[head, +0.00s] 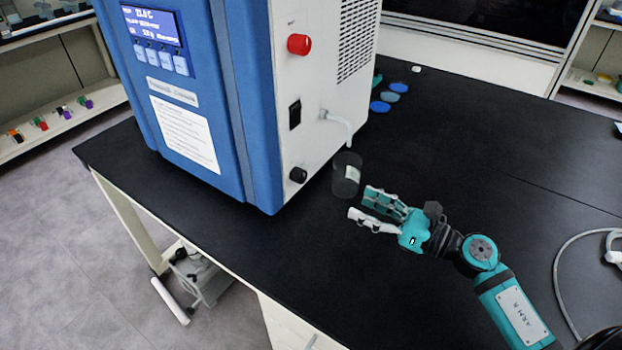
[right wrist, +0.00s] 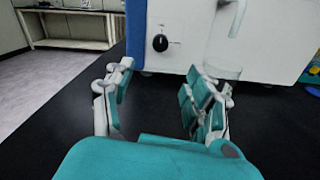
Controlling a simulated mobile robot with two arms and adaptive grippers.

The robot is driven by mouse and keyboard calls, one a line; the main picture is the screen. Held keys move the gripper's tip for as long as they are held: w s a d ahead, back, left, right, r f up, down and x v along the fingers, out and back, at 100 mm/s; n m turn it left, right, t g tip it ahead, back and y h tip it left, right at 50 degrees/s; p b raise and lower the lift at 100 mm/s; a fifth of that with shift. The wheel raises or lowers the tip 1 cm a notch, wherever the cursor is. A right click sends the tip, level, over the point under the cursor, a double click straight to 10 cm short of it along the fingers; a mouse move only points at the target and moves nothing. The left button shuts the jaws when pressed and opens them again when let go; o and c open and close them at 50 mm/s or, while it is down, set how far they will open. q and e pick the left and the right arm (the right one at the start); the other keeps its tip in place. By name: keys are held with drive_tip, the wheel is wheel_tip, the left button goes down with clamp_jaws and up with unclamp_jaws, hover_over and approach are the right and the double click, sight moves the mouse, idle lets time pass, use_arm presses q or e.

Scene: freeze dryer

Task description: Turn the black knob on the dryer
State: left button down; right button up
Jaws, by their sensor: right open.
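The freeze dryer (head: 250,95) is a blue and white box on the black bench. Its black knob (head: 298,175) sits low on the white side panel, below a black rocker switch (head: 295,115) and a red button (head: 299,44). In the right wrist view the knob (right wrist: 160,43) shows ahead, above and between the fingers. My right gripper (head: 368,209) is open and empty, to the right of the knob and apart from it. Its two fingers (right wrist: 155,95) stand wide apart in the wrist view. My left gripper is not in view.
A clear beaker (head: 346,175) stands on the bench between the knob and my right gripper, under a white hose (head: 340,122); it also shows in the wrist view (right wrist: 222,70). Blue discs (head: 388,98) lie behind.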

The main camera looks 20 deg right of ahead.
sight(304, 178)
drive_tip(key=p+x, duration=0.2)
drive_tip(key=x, duration=1.1)
drive_tip(key=shift+p, duration=0.35)
drive_tip(key=shift+w+a, duration=0.2)
drive_tip(key=shift+w, duration=0.1)
clamp_jaws()
